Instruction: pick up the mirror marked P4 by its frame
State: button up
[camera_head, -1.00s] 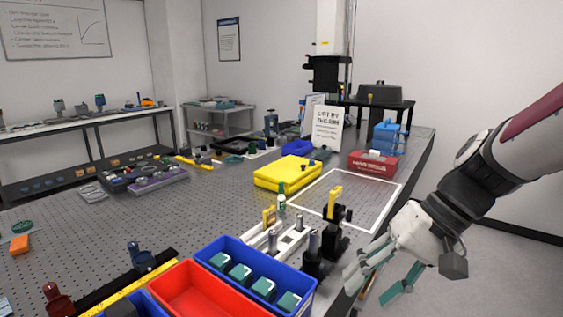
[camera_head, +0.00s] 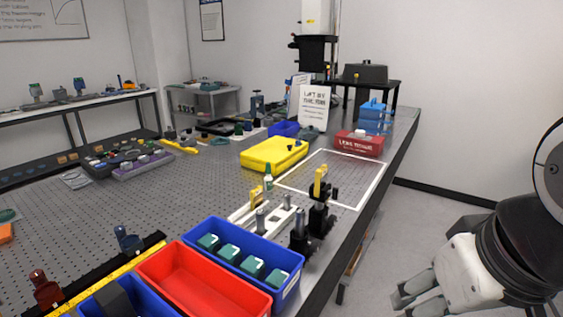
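No marking P4 can be read at this size, so I cannot tell which piece is the mirror. Two small yellow-framed pieces stand upright near the table's right edge. One yellow-framed piece (camera_head: 319,183) sits on a black post mount (camera_head: 319,219) by the white-outlined area. A smaller yellow-framed piece (camera_head: 257,197) stands to its left, behind a white rail (camera_head: 276,216). My gripper (camera_head: 408,301) is at the bottom right, off the table's edge and well apart from both pieces. Its fingers look spread and hold nothing visible; their tips are partly cut off by the frame.
A blue bin (camera_head: 240,238) with several teal blocks and an empty red bin (camera_head: 203,285) stand at the front. A yellow case (camera_head: 273,153), a red box (camera_head: 359,143) and an upright sign (camera_head: 313,106) stand farther back. The white-outlined area (camera_head: 335,176) is mostly clear.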

aim_at(321, 174)
jog(key=i+l+u, duration=0.35)
jog(key=l, duration=0.2)
jog(key=i+l+u, duration=0.35)
jog(key=l, duration=0.25)
jog(key=i+l+u, duration=0.2)
jog(key=l, duration=0.15)
jog(key=l+u, duration=0.15)
jog(key=l, duration=0.2)
jog(key=i, duration=0.05)
